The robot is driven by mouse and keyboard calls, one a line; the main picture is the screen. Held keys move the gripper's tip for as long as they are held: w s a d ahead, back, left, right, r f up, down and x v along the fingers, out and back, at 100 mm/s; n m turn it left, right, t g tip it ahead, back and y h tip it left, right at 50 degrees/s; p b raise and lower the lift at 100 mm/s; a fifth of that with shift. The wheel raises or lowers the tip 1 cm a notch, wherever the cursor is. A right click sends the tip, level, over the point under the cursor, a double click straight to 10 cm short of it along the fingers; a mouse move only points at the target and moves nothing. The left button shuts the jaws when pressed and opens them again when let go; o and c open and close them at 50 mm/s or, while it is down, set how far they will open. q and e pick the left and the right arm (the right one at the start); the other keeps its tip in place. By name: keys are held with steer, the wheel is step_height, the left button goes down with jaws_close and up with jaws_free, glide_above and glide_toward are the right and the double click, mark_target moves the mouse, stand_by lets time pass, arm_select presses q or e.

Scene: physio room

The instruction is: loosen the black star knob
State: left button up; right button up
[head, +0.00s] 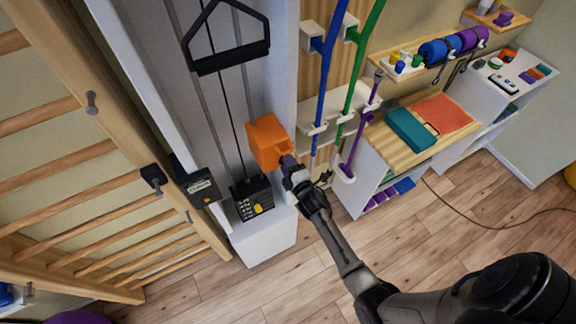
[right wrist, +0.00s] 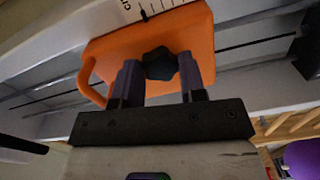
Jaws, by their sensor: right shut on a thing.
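The black star knob (right wrist: 160,64) sits on the face of an orange block (right wrist: 205,42) in the right wrist view. My right gripper (right wrist: 160,75) has its two purple-grey fingers on either side of the knob, shut on it. In the head view the orange block (head: 266,140) is mounted on the white column of the pulley unit, and my right gripper (head: 288,161) reaches it from the lower right. The knob is hidden behind the gripper there. My left gripper is not in view.
A black weight stack (head: 252,198) is below the orange block. A black handle (head: 227,58) hangs above. Wooden wall bars (head: 110,190) stand at the left. Blue, green and purple tubes hang close by on the right, beside a low cabinet (head: 400,155).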

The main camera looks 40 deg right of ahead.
steer(key=shift+n, duration=0.3)
stand_by(0.4)
steer(key=o, duration=0.9)
steer(key=shift+o, duration=0.2)
steer(key=shift+s, duration=0.1)
steer(key=b+v, duration=0.2)
steer(key=v, duration=1.1)
steer(key=shift+s, duration=0.3)
steer(key=shift+a, duration=0.1)
